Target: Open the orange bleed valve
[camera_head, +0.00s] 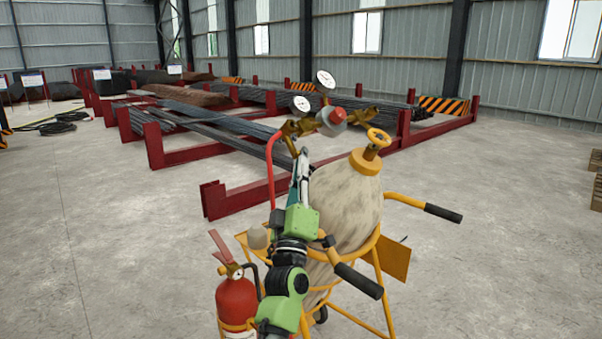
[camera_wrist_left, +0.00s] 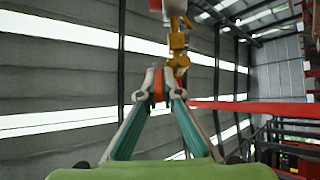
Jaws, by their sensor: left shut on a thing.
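My left gripper (camera_head: 301,158) is at the brass pipework on top of the beige tank (camera_head: 345,205). In the left wrist view its two fingers (camera_wrist_left: 163,88) come together on a small orange piece, which I take to be the orange bleed valve (camera_wrist_left: 158,84). The piece sits below a brass fitting (camera_wrist_left: 177,44). In the head view the fingers and fitting hide the orange piece. My right gripper is in neither view.
Two round gauges (camera_head: 326,79) and a red cap (camera_head: 337,116) stand above the fitting. A fire extinguisher (camera_head: 237,299) stands at the lower left. Red rebar racks (camera_head: 240,197) lie behind.

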